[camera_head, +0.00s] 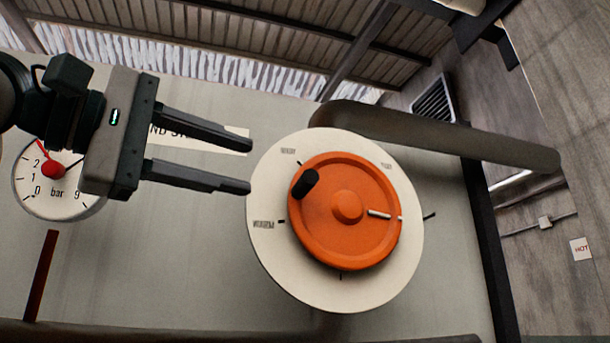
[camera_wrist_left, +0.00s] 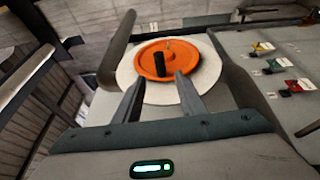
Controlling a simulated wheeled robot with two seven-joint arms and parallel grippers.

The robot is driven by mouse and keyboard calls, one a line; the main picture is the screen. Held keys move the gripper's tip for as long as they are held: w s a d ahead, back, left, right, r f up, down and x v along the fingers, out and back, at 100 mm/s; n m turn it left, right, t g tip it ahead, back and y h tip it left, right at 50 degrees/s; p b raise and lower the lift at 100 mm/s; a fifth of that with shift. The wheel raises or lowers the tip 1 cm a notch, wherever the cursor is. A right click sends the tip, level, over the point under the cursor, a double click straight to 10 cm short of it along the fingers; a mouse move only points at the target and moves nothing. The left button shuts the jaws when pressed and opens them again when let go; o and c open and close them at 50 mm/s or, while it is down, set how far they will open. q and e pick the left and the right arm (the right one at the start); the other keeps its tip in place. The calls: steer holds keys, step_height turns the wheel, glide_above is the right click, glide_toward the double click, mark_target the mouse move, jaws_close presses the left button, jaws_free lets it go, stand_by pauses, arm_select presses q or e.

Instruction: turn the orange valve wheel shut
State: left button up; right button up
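The orange valve wheel (camera_head: 336,240) sits on a round cream dial plate (camera_head: 285,270) on a grey panel. A black knob handle (camera_head: 305,184) sticks out at the wheel's upper left. A white pointer line lies on the wheel's right side. My left gripper (camera_head: 250,166) is open and empty, left of the knob, with its fingers pointing at it and apart from it. In the left wrist view the wheel (camera_wrist_left: 185,63) and the knob (camera_wrist_left: 160,64) show beyond and between the two open fingers (camera_wrist_left: 158,80). My right gripper is not in view.
A thick grey-brown bar (camera_head: 450,137) runs above and right of the dial. A pressure gauge (camera_head: 40,197) is at the left, partly behind my left arm. A partly covered label (camera_head: 236,138) lies behind the fingers. Several small coloured handles (camera_wrist_left: 290,87) show at the wrist view's right.

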mark_target(298, 183)
arm_select(q)
steer(key=p+x, duration=0.4)
steer(key=x, duration=0.8)
steer(key=shift+w+d+p, duration=0.15)
steer(key=shift+p, duration=0.2)
jaws_close()
